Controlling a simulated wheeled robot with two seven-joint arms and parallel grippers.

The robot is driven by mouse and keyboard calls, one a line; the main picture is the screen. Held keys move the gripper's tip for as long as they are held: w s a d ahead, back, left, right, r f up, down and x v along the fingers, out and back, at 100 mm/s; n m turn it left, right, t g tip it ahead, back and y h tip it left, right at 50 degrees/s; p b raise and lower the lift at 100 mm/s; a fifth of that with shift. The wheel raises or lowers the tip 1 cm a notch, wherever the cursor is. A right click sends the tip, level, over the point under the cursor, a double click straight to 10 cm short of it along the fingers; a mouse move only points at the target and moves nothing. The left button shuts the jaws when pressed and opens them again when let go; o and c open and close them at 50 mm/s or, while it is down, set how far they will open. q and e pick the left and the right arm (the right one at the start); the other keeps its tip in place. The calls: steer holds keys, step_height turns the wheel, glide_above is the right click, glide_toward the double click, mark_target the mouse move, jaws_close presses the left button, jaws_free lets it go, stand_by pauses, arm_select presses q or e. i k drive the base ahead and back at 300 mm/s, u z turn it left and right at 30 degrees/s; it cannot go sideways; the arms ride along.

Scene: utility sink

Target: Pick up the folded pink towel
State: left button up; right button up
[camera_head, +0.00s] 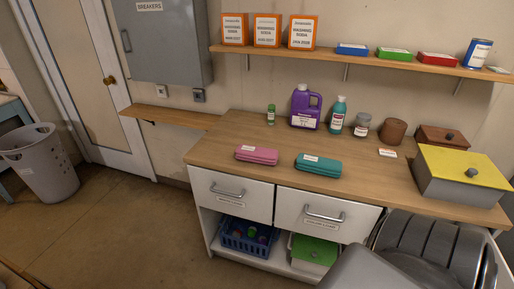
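The folded pink towel (262,157) lies flat on the wooden counter top (230,137), near its front edge and left end. It has a small white label on its top. A similar folded teal towel (322,168) lies to its right, apart from it. Nothing touches or covers the pink towel. Neither of my grippers shows in the head view.
A purple jug (306,110), a small green bottle (271,115), a teal bottle (337,116) and a jar (362,126) stand behind the towels. A yellow-lidded box (450,185) sits at right. Two drawers (232,196) are shut below. A large grey shape fills the lower right.

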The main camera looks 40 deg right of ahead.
mark_target(268, 156)
steer(key=z, duration=0.45)
steer(key=i, duration=0.75)
steer(key=z, duration=1.15)
steer(key=i, duration=0.4)
steer(key=z, duration=0.35)
